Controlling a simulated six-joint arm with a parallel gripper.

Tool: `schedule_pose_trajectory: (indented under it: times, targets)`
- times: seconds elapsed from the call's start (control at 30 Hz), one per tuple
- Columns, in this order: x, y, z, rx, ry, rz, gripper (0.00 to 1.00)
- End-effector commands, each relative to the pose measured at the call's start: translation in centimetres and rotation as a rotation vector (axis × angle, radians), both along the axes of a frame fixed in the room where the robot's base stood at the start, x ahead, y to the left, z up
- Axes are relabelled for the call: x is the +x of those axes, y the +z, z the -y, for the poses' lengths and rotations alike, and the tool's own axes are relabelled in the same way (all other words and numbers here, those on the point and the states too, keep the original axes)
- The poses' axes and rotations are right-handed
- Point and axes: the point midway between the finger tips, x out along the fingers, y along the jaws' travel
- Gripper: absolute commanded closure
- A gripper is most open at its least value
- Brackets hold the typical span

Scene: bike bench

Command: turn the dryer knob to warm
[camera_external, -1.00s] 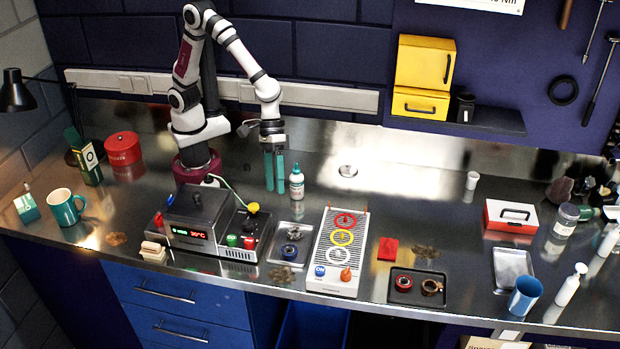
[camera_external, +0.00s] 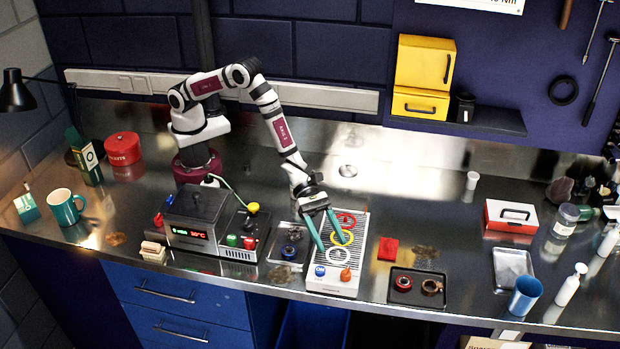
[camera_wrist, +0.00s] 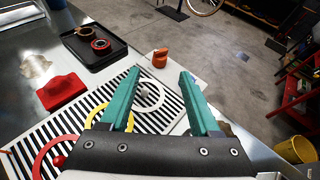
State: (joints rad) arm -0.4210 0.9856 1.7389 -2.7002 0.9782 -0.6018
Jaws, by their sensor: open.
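The dryer (camera_external: 318,285) is a pale flat panel with a dark-slatted top and red, yellow and white rings on it. At its front edge are a blue ON button (camera_external: 319,271) and an orange knob (camera_external: 346,274). My gripper (camera_external: 333,246) is open and empty, with its teal fingers pointing down above the panel near the yellow and white rings. In the wrist view the orange knob (camera_wrist: 160,57) shows beyond the gap between the fingertips, apart from them. The knob's markings are too small to read.
A red block (camera_external: 387,248) and a dark tray (camera_external: 419,300) with small round parts lie right of the dryer. A metal tray (camera_external: 286,267) and a box with a lit display (camera_external: 190,234) stand left. The bench's front edge is close to the knob.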

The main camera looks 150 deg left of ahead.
Motion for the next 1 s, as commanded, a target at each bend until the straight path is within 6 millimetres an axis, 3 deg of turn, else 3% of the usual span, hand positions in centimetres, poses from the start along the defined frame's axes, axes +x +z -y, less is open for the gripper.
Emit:
schedule_pose_trajectory:
  times: [0.1, 0.3, 0.5, 0.73, 1.0]
  targets:
    - [3.1, -1.3, 0.5, 0.001, -0.003, 0.000, 0.37]
    - [6.5, -2.8, 0.9, 0.000, -0.001, -0.001, 0.37]
    - [7.8, -3.2, 1.0, 0.000, 0.000, 0.000, 0.37]
    - [7.8, -3.2, 1.0, 0.000, 0.000, -0.001, 0.37]
    - [7.8, -3.2, 1.0, -0.001, 0.000, -0.001, 0.84]
